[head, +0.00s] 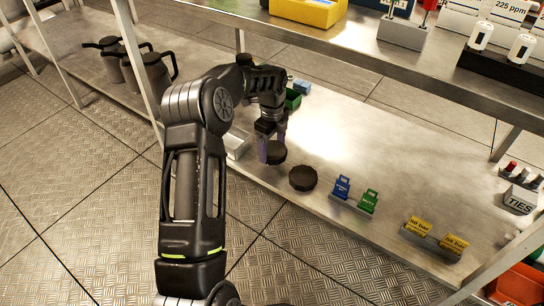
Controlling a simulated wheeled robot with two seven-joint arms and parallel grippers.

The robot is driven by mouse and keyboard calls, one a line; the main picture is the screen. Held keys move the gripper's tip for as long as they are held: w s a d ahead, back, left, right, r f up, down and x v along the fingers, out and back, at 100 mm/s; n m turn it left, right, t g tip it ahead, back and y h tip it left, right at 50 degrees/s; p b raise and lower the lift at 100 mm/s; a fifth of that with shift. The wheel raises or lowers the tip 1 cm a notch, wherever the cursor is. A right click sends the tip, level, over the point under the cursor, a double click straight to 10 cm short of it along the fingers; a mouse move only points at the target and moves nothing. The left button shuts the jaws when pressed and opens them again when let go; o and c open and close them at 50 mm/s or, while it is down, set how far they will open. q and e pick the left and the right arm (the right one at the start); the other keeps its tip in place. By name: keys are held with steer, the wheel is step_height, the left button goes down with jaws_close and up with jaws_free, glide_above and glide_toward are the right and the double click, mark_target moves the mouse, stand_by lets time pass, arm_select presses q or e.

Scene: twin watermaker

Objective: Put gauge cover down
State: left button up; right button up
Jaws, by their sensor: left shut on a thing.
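My left gripper (272,148) reaches over the lower steel shelf, its purple fingers pointing down. It is shut on a dark round gauge cover (277,155), low over the shelf near its front edge. I cannot tell whether the cover touches the shelf. A second dark round cap-like piece (303,178) sits on the shelf just to the right of it, apart from the held one. My right gripper is not in view.
On the lower shelf (400,160), a pale tray (238,143) and green bin (292,99) are near the gripper. Blue (341,187) and green (369,200) tags and yellow blocks (418,227) stand along the front edge. Dark jugs (155,75) stand left.

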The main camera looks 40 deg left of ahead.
mark_target(272, 149)
arm_select(q)
step_height(272, 149, down, 4)
steer(key=shift+f+b, duration=0.2)
steer(key=shift+b, duration=0.5)
steer(key=shift+f, duration=0.1)
steer(key=o, duration=1.5)
steer(key=shift+r+p, duration=1.6)
steer(key=shift+r, duration=2.3)
